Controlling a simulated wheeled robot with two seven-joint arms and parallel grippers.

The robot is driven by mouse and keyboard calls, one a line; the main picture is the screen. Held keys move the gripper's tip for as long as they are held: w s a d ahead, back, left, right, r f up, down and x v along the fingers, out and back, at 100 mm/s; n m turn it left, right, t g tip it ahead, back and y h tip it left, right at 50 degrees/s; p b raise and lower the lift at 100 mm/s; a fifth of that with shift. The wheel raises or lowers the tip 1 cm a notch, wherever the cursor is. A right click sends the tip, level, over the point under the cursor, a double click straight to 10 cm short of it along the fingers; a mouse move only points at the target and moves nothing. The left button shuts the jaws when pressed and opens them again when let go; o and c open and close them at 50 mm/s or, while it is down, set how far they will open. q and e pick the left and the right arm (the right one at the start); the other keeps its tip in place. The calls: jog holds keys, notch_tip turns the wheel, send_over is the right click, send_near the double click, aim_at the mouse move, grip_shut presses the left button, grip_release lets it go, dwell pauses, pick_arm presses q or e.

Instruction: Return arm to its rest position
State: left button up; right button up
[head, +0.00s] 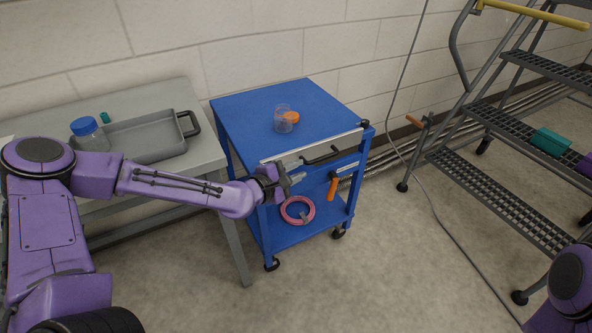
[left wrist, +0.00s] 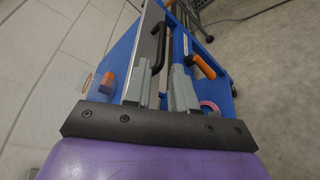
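My left arm comes in from the left in the head view. Its gripper (head: 282,178) is at the front side of the blue cart (head: 258,107), just below the top's edge. In the left wrist view the two grey fingers (left wrist: 162,88) stand apart with a gap between them and nothing held. A black handle (head: 322,156) on the cart's front lies beyond the fingertips; it also shows in the left wrist view (left wrist: 158,48). Only a purple part of my right arm shows at the lower right of the head view; its gripper is out of view.
A clear jar (head: 282,124) with an orange part stands on the cart. An orange-handled tool (head: 332,188) hangs at its front; a pink coil (head: 297,210) lies below. A grey tray (head: 150,141) and blue-lidded jar (head: 88,136) are on the left table. Metal steps (head: 500,200) stand right.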

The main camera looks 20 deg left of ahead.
pick_arm(q)
jog(key=s+d+f+m+g+y+p, duration=0.1)
jog(key=s+f+m+g+y+p, duration=0.45)
jog(key=s+f, duration=1)
jog(key=s+a+m+g+y+p, duration=0.1)
jog(key=s+a+m+g, duration=0.2)
jog(key=s, duration=0.7)
jog(key=s+a+f+m+g+y+p, duration=0.1)
jog(key=s+a+m+g+y+p, duration=0.1)
jog(key=s, duration=0.8)
jog(key=a+m+g, duration=0.1)
jog(key=a+m, duration=0.1)
jog(key=m, duration=0.1)
jog(key=shift+s+a+p, duration=0.2)
jog(key=shift+s+p, duration=0.05)
jog(key=shift+p, duration=0.05)
jog(key=shift+f, duration=0.1)
